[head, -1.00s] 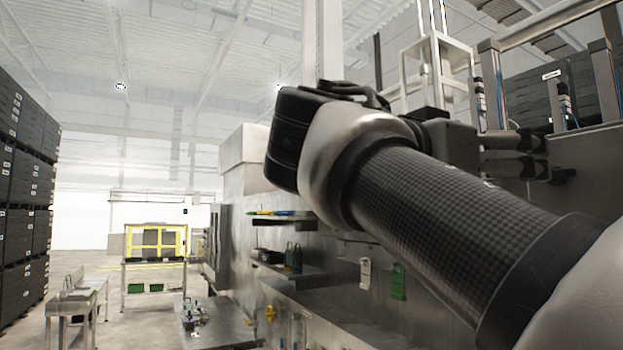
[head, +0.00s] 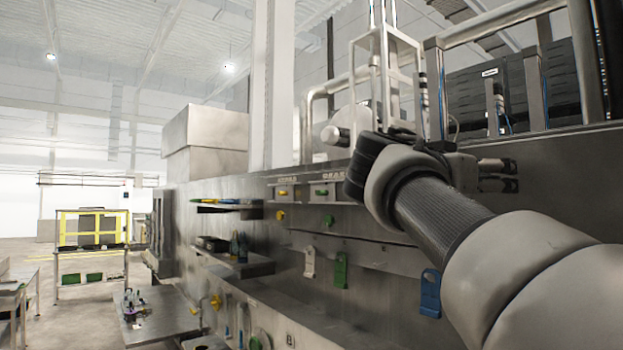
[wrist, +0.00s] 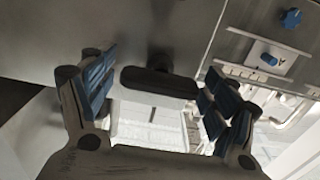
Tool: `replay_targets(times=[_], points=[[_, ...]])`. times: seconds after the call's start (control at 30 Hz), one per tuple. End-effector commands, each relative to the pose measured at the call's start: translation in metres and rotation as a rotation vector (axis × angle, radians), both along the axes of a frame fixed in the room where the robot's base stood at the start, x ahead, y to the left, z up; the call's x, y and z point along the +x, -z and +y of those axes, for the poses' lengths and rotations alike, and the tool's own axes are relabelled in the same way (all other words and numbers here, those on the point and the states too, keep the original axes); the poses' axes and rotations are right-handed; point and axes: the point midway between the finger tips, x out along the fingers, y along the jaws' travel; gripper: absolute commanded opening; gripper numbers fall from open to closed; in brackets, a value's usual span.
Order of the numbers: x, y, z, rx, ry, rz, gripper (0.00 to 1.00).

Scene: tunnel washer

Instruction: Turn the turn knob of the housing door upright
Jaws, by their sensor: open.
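In the wrist view, a black bar-shaped knob (wrist: 158,82) sits on a short dark stem on a grey metal panel (wrist: 85,20). I take it as the turn knob; its bar lies nearly level across that picture. My gripper (wrist: 158,92) is open, with blue-padded fingers to the left and right of the bar and gaps on both sides. In the head view my gripper (head: 512,175) reaches right, in front of the grey housing wall (head: 570,165). I cannot make out the knob in that view.
The wrist view also shows a blue knob (wrist: 291,18) and a blue switch (wrist: 268,59) on a panel to the right.

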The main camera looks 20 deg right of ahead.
Motion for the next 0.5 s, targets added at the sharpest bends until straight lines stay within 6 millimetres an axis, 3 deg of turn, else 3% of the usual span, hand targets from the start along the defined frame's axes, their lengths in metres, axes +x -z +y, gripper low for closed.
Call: replay_targets(times=[0.2,0.5], points=[[0.0002,0.0002,-0.0001,0.000,0.000,0.000,0.80],[0.0001,0.0001,0.0001,0.000,0.000,0.000,0.61]])
